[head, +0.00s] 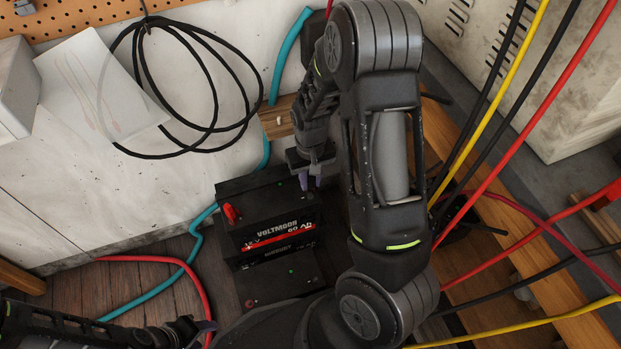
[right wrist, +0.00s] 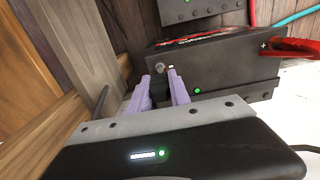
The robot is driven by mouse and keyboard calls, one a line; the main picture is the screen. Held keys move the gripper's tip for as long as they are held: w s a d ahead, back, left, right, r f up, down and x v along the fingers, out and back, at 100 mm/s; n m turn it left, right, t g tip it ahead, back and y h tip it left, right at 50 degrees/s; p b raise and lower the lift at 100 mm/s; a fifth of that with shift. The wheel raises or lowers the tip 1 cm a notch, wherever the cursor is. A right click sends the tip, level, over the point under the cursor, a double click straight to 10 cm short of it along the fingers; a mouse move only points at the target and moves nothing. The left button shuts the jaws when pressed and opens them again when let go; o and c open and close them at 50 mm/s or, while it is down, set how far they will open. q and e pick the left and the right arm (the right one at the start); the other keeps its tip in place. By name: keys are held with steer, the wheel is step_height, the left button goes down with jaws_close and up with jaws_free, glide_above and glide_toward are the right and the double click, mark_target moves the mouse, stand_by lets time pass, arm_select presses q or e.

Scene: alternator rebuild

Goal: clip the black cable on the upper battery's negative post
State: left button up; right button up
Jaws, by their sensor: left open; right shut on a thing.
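The upper battery (head: 262,222) is a black box with a red-striped VOLTMOOR label; it also shows in the right wrist view (right wrist: 215,65). My right gripper (head: 312,178) is over its right end. In the right wrist view its purple fingers (right wrist: 158,92) are shut on a black clip (right wrist: 159,87), the black cable's end. The clip is close to the battery's near edge, and a small grey post (right wrist: 160,68) shows just beyond it. I cannot tell whether they touch. My left gripper (head: 203,329) is open and apart from the batteries at the lower left, partly cut off by the frame.
A red clamp (head: 230,213) sits at the battery's other end. A lower battery (head: 275,283) stands in front. Red, yellow and black cables cross the right side over a wooden beam (head: 530,250). A coiled black cable (head: 215,128) hangs at the wall.

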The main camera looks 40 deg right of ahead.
steer(key=shift+f+b, duration=0.7)
steer(key=shift+f, duration=0.4)
steer(key=o, duration=1)
step_height(320, 180, up, 9)
steer(key=p, duration=0.7)
steer(key=shift+f+p, duration=0.1)
steer(key=shift+p, duration=0.25)
steer(key=shift+f, duration=0.1)
